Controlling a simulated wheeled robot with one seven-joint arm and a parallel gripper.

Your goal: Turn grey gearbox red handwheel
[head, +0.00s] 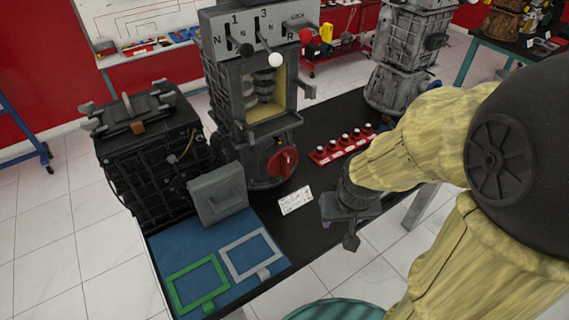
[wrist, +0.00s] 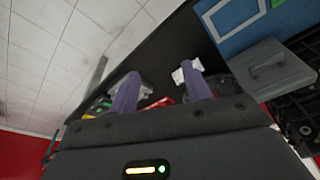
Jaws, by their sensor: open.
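The grey gearbox (head: 255,95) stands upright on the black table, with a cutaway window and a numbered lever plate on top. Its red handwheel (head: 283,162) sits low on the front, facing my side. My gripper (head: 344,228) is over the table's front edge, to the right of and nearer than the handwheel, apart from it. In the wrist view, the two fingers of my gripper (wrist: 158,88) are spread with nothing held between them. A bit of red shows behind the fingers there; I cannot tell whether it is the handwheel.
A dark gearbox (head: 150,150) stands at left, with a grey cover (head: 218,193) beside it. Green (head: 198,285) and grey frames (head: 250,252) lie on a blue mat. A white card (head: 296,200) and red knob rack (head: 342,145) lie near the handwheel. Another gearbox (head: 405,60) stands behind my arm.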

